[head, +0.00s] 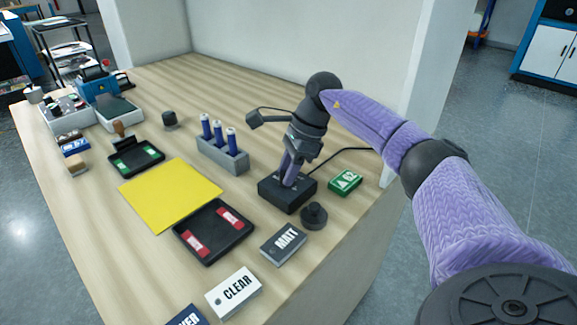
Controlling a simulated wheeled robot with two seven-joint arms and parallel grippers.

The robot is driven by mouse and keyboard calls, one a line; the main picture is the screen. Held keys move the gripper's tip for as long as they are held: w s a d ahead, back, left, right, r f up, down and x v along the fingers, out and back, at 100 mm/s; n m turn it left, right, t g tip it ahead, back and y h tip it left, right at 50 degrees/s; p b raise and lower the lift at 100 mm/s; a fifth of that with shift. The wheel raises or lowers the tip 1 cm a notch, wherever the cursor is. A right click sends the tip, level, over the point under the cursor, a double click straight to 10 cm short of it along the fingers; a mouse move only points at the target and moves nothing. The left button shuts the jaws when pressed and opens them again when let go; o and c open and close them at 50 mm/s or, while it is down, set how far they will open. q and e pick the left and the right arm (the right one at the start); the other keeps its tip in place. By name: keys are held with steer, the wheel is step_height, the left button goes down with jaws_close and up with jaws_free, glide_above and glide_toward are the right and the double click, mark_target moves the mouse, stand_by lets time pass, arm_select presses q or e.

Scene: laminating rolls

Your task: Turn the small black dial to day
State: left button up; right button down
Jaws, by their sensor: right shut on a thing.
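A small black box (272,194) with a cable sits at the right part of the wooden table, with faint light markings on its top. My right gripper (289,181) reaches down onto the top of this box, its purple fingers closed on the small black dial there. The fingers cover the dial, so its pointer and setting cannot be read. My left gripper is not in view.
Beside the box stand a round black knob-like piece (314,214), a green block (345,182) and a grey holder (222,155) with blue-and-white tubes. A dark lamp-like head (268,117) is behind. MATT (284,244) and CLEAR (234,291) blocks, a black tray (212,250) and a yellow sheet (170,194) lie in front.

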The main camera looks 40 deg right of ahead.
steer(key=n, duration=0.2)
steer(key=n+g+b, duration=0.1)
steer(key=n, duration=0.1)
steer(key=shift+w+g, duration=0.15)
steer(key=shift+g, duration=0.15)
steer(key=shift+n, duration=0.3)
